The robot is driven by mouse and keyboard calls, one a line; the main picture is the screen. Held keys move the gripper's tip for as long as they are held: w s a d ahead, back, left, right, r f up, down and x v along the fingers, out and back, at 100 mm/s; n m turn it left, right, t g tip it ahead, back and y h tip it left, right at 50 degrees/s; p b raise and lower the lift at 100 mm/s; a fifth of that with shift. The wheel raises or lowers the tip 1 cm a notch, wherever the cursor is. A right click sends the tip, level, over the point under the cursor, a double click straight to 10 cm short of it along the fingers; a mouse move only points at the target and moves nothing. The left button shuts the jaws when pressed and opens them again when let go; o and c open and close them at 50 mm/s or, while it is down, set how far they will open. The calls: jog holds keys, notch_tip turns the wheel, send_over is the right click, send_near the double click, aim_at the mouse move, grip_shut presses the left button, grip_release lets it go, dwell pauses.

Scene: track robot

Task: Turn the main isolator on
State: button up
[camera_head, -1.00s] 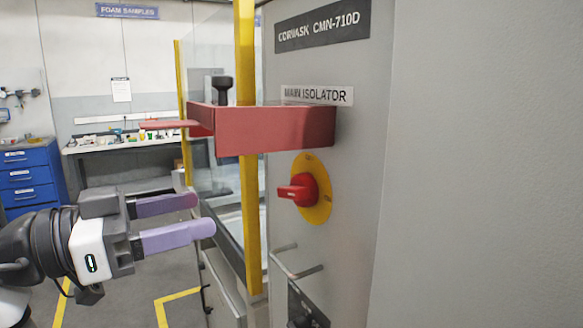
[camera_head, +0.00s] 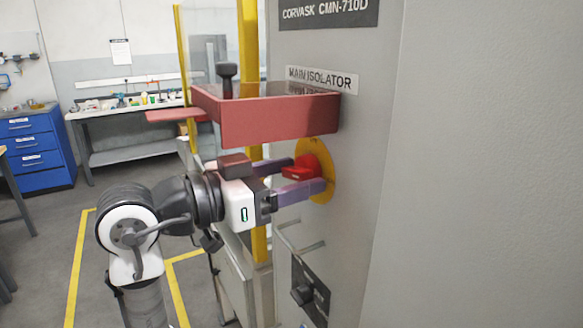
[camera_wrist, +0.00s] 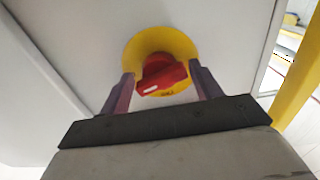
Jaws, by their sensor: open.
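The main isolator is a red rotary knob (camera_head: 299,172) on a round yellow plate (camera_head: 325,160), on the grey cabinet face below the "MAIN ISOLATOR" label (camera_head: 320,79). In the wrist view the red knob (camera_wrist: 160,77) lies between the two fingers, its white-marked end pointing lower left; the yellow plate (camera_wrist: 160,45) is behind it. My gripper (camera_head: 300,175) is open, with purple fingers on either side of the knob. In the wrist view my gripper (camera_wrist: 160,85) shows gaps between fingers and knob. The fingers partly hide the plate in the head view.
A red box-shaped guard (camera_head: 275,118) juts out just above the knob and my gripper. A yellow post (camera_head: 248,45) stands left of the cabinet. A metal handle (camera_head: 300,245) and a black switch panel (camera_head: 310,292) sit below. Open floor lies to the left.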

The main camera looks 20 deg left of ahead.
jog(key=shift+w+d, duration=0.1)
jog(key=shift+w, duration=0.05)
jog(key=c, duration=0.6)
jog(key=b, duration=0.1)
jog(key=m+b, duration=0.1)
jog(key=shift+f+m+b, duration=0.25)
jog(key=shift+m+b, duration=0.05)
jog(key=shift+c, duration=0.2)
jog(key=shift+r+m+b, duration=0.25)
jog(key=shift+m+b, duration=0.25)
jog(key=shift+m, duration=0.2)
jog(key=o, duration=0.6)
jog(key=shift+o, duration=0.2)
